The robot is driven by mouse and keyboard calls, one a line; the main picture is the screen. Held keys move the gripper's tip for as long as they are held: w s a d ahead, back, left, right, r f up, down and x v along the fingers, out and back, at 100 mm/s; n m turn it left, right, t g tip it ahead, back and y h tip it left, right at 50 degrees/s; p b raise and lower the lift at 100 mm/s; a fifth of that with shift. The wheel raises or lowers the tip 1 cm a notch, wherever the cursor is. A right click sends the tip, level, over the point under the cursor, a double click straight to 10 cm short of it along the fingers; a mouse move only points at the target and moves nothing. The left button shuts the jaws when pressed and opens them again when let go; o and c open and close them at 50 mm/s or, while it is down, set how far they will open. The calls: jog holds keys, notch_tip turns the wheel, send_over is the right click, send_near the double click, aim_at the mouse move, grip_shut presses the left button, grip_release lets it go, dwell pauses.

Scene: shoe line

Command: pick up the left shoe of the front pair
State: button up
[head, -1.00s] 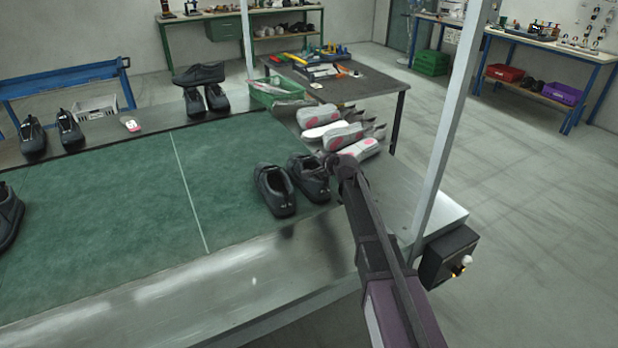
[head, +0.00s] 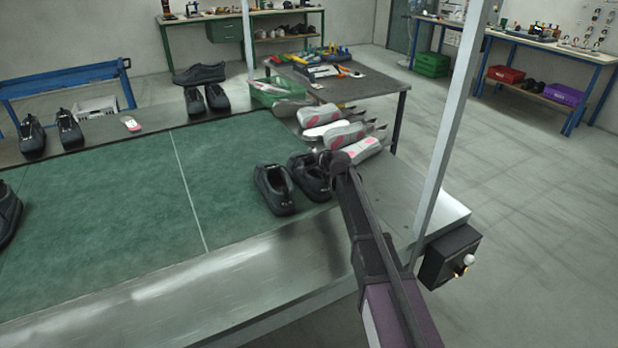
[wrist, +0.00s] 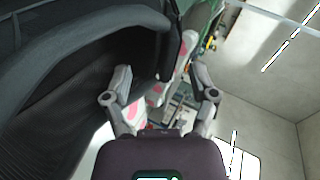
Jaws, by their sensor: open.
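The front pair is two dark shoes on the green mat, near its right front corner. The left shoe (head: 273,189) and the right shoe (head: 309,178) stand upright side by side, apart from my gripper's jaws as far as I can tell. My arm's end (head: 338,164) is at the right shoe's right side in the head view, and the fingers are hidden or too small there. In the wrist view my gripper (wrist: 162,80) is open, with nothing between its fingers. A dark shoe (wrist: 75,70) fills the left of that view, very close to the left finger; which one I cannot tell.
More dark shoes (head: 205,98) stand at the back. A metal post (head: 450,120) rises at the right.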

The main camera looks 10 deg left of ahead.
jog(key=shift+b+x, duration=0.5)
jog(key=shift+x, duration=1.05)
grip_shut()
